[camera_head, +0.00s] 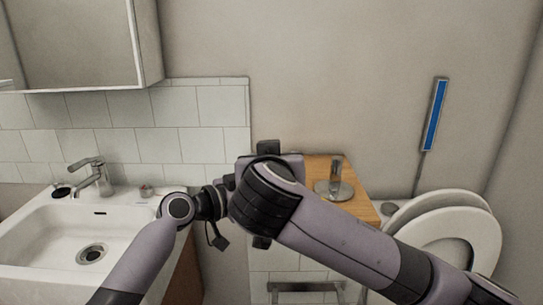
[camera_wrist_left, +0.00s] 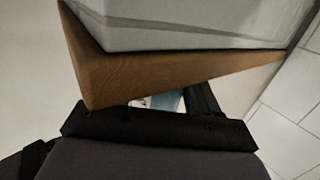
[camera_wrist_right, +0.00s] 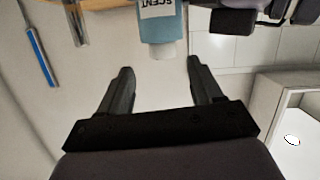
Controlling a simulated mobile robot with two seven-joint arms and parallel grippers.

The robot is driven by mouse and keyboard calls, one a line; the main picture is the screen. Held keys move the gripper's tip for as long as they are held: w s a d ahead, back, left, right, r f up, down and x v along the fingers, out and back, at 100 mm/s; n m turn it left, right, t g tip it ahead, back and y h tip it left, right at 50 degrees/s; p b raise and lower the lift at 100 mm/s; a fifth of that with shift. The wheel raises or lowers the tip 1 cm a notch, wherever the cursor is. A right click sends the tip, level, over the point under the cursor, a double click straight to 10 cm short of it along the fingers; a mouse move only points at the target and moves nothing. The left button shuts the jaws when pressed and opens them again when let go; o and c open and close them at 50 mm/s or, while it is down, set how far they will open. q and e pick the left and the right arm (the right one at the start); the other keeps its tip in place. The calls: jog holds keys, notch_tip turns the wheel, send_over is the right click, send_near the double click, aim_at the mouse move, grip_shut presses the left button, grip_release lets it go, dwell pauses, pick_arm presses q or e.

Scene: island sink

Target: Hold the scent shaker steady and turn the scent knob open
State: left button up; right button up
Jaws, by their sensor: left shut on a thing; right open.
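The scent shaker (camera_wrist_right: 163,24), a light blue bottle with a white "SCENT" label, shows at the top of the right wrist view. A pale grey end part (camera_wrist_right: 164,50), perhaps the knob, faces my right gripper (camera_wrist_right: 159,66). That gripper is open and empty, its fingertips just short of the shaker. My left gripper (camera_wrist_left: 165,108) is shut on the shaker; only a small blue and white patch (camera_wrist_left: 167,101) shows between its dark parts. In the head view my right arm hides the shaker and both sets of fingertips.
A white sink (camera_head: 40,240) with a tap (camera_head: 92,176) stands at left. A wooden top (camera_head: 325,168) with a glass dispenser (camera_head: 336,185) is behind my right arm. A toilet with raised lid (camera_head: 487,232) is at right. A blue-handled wall item (camera_head: 435,115) hangs above. A towel rail (camera_head: 305,287) is below.

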jog(key=s+a+f+m+t+h, duration=0.1)
jog(key=s+a+m+t+h, duration=0.15)
jog(key=s, duration=0.45)
jog(key=shift+y, duration=0.25)
jog(key=w, duration=0.4)
jog(key=w+d, duration=0.1)
jog(key=w, duration=0.3)
jog(key=w+d, duration=0.1)
jog(key=w, duration=0.3)
jog(key=shift+d+f, duration=0.1)
jog(key=shift+f, duration=0.1)
jog(key=c, duration=1.1)
